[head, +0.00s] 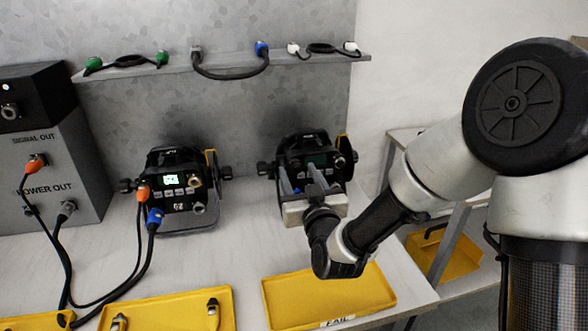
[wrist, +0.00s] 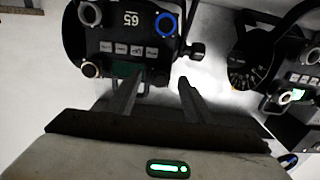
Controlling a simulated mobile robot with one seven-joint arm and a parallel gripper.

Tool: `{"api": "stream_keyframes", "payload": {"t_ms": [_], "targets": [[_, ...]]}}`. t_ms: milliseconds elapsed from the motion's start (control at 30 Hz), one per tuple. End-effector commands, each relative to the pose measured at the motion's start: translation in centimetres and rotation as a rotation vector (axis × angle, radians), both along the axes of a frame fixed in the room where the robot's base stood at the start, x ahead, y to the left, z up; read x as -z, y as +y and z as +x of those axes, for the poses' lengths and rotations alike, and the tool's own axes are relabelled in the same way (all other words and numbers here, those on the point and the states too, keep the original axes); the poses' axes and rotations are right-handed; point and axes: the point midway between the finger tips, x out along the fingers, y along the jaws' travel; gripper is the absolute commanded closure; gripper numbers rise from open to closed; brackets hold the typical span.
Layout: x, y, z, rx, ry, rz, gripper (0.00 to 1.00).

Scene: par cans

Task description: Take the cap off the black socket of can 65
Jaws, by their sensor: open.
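Can 65 (head: 318,159) stands at the back right of the bench. Its dark panel (wrist: 118,33) fills the upper left of the wrist view, with the 65 label, a blue-ringed socket (wrist: 165,23), a grey-ringed socket (wrist: 90,13) and a pale socket (wrist: 91,68). My gripper (head: 318,178) is in front of the panel. In the wrist view its two fingers (wrist: 162,80) are apart, near the panel's lower right corner. A dark round shape (wrist: 160,77) shows between the fingertips; I cannot make out whether it is the capped black socket. I see nothing held.
A second can (head: 178,190) with a lit display and orange and blue plugs stands to the left. Cables hang on a shelf (head: 225,68) above. A yellow tray (head: 330,296) marked FAIL lies in front, with another yellow tray (head: 170,312) left of it. A power box (head: 50,160) stands far left.

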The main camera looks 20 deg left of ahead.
Motion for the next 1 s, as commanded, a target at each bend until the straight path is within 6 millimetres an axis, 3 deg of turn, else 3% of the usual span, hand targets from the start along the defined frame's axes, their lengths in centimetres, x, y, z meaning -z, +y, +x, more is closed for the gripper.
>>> {"api": "stream_keyframes", "payload": {"t_ms": [333,633,1000], "targets": [[0.00,-0.01,0.00,0.000,0.000,0.000,0.53],[0.01,-0.01,0.00,0.000,0.000,0.000,1.00],[0.01,-0.01,0.00,0.000,0.000,0.000,1.00]]}}
